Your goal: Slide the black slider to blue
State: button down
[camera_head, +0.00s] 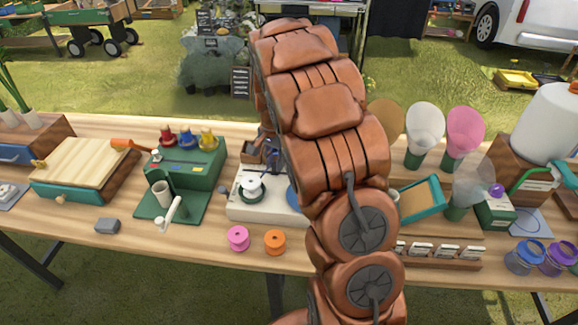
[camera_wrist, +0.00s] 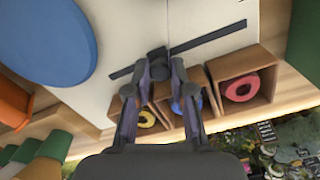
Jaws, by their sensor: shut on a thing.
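The black slider (camera_wrist: 158,56) is a small dark knob on a long black slot (camera_wrist: 210,38) in a white panel (camera_wrist: 205,15), in the wrist view. My gripper (camera_wrist: 158,65) is shut on the slider, one finger on each side of it. Behind the slot, wooden compartments hold a yellow ring (camera_wrist: 147,118), a blue ring (camera_wrist: 187,103) and a pink ring (camera_wrist: 241,88). The slider stands roughly between the yellow and blue compartments; the fingers partly cover these. In the head view my arm hides most of the white unit (camera_head: 262,210) and the slider.
A blue disc (camera_wrist: 45,38) lies on the panel. Pink (camera_head: 238,238) and orange (camera_head: 274,241) spools stand at the table's front. A green box with colored knobs (camera_head: 186,162) is to the left. A wooden rack (camera_head: 440,256) and colored cones (camera_head: 425,130) are to the right.

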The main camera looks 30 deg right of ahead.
aim_at(272, 170)
jog(key=shift+w+a, duration=0.35)
jog(key=shift+w, duration=0.05)
jog(key=c, duration=1)
grip_release()
notch_tip(272, 170, up, 12)
